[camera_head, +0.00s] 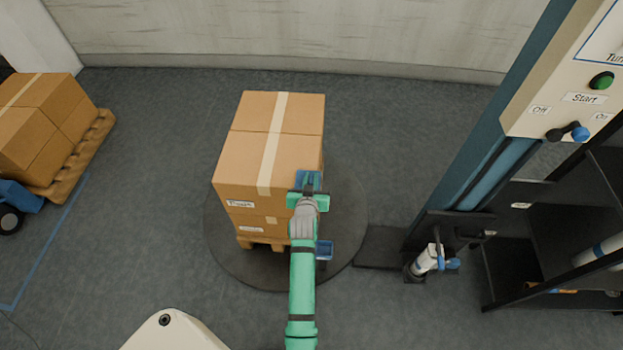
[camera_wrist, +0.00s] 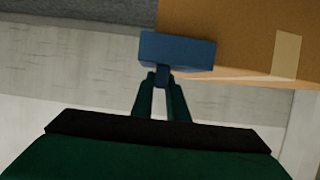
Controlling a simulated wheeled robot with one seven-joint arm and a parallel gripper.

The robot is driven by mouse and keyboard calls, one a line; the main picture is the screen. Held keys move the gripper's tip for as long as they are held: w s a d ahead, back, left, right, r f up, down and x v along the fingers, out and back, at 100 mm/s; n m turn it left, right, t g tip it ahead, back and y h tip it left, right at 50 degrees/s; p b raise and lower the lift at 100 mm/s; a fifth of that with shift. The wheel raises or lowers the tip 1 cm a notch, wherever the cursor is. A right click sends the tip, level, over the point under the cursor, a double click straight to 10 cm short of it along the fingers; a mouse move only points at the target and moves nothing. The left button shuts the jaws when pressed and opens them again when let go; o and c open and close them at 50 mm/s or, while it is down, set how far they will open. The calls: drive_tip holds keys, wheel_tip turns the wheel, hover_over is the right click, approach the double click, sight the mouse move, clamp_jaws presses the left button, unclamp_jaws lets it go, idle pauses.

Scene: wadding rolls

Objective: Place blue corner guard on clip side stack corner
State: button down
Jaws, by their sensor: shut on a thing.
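The blue corner guard (camera_wrist: 177,50) is in my gripper, which is shut on its narrow tab in the wrist view. In the head view the guard (camera_head: 308,178) shows at the top right front corner of the box stack (camera_head: 240,160). My gripper (camera_wrist: 162,82) also shows in the head view (camera_head: 308,192), just in front of that corner. In the wrist view the guard overlaps the box edge; I cannot tell whether it touches the cardboard. A second blue piece (camera_head: 324,250) shows lower down, beside my arm near the stack's base.
The stack stands on a pallet on a round dark turntable (camera_head: 222,262). A blue mast with a start panel (camera_head: 560,110) and a clip-like device (camera_head: 428,262) stand at right, beside a black shelf (camera_head: 530,225). Another loaded pallet (camera_head: 75,165) is at left. Floor between is clear.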

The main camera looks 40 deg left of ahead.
drive_tip(key=shift+f, duration=0.15)
drive_tip(key=c, duration=1.7)
unclamp_jaws()
drive_tip(key=shift+c, duration=0.2)
drive_tip(key=shift+s+d+r, duration=0.1)
drive_tip(key=shift+s+r, duration=0.05)
drive_tip(key=shift+r, duration=0.05)
drive_tip(key=v, duration=1.2)
drive_tip(key=s+d+r+m+t+h, duration=0.1)
drive_tip(key=s+d+m+t+h, duration=0.15)
drive_tip(key=s+d, duration=0.9)
drive_tip(key=s+d+r+m+t+h, duration=0.1)
drive_tip(key=s+d+m+h, duration=0.15)
drive_tip(key=s+d, duration=0.95)
drive_tip(key=s+d+r+m+h, duration=0.1)
drive_tip(key=s+d+r+h, duration=0.1)
drive_tip(key=s+d+r, duration=0.2)
drive_tip(key=d+r, duration=0.2)
drive_tip(key=d, duration=0.1)
drive_tip(key=shift+s+d+r, duration=0.15)
drive_tip(key=shift+d+r, duration=0.15)
